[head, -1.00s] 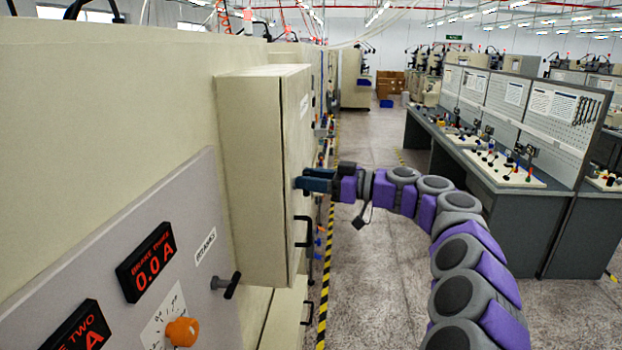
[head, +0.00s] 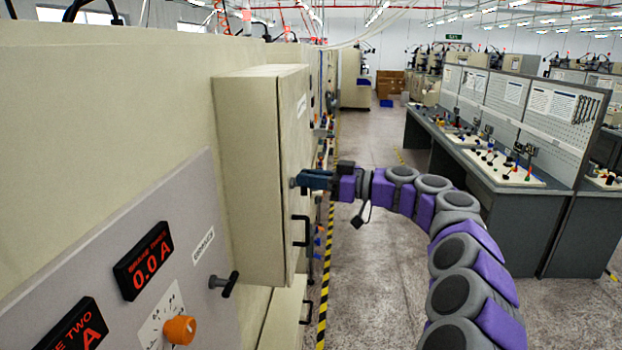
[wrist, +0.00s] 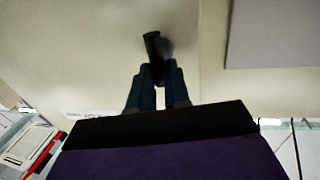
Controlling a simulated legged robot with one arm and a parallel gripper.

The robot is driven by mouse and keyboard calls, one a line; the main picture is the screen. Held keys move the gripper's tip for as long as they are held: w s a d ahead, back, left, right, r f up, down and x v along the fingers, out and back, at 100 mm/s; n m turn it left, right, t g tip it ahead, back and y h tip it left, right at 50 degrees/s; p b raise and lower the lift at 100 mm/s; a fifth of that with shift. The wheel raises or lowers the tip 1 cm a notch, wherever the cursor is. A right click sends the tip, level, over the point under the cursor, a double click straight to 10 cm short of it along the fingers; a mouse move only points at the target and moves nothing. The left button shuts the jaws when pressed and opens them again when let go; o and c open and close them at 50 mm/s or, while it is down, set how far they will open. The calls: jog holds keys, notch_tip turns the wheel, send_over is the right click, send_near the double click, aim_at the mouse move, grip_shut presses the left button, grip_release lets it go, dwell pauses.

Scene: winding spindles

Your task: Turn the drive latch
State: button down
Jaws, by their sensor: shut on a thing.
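The drive latch (wrist: 152,45) is a dark handle on the face of the beige cabinet door. In the wrist view it stands slightly tilted between my fingertips. My gripper (wrist: 157,72) has blue-grey fingers and is shut on the latch. In the head view my gripper (head: 306,180) reaches the door (head: 293,150) from the right, at mid-height. A small part of the latch mount (head: 292,183) shows just left of the fingertips; my fingers hide much of the rest.
A black pull handle (head: 301,231) is on the door just below my gripper. A grey panel (head: 120,220) with red displays, an orange knob (head: 180,331) and a black T-handle (head: 228,284) is at left. A workbench (head: 490,165) stands right, across open floor.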

jog(key=m+p, duration=0.2)
jog(key=w+m+h+p, duration=0.1)
jog(key=m+p, duration=0.2)
jog(key=m+g+p, duration=0.1)
jog(key=m+p, duration=0.1)
jog(key=m, duration=0.1)
jog(key=shift+w+d+r+p, duration=0.15)
jog(key=shift+w+p, duration=0.05)
jog(key=shift+p, duration=0.15)
jog(key=m+p, duration=0.2)
jog(key=p, duration=0.1)
jog(key=m+g+p, duration=0.1)
jog(key=m+p, duration=0.1)
jog(key=shift+w+f+h, duration=0.25)
jog(key=shift+h, duration=0.15)
jog(key=m+p, duration=0.2)
jog(key=p, duration=0.1)
jog(key=shift+f+m+g, duration=0.25)
jog(key=shift+m+g, duration=0.05)
jog(key=shift+g, duration=0.1)
jog(key=shift+f+m+g+p, duration=0.3)
jog(key=shift+m+p, duration=0.3)
jog(key=shift+p, duration=0.25)
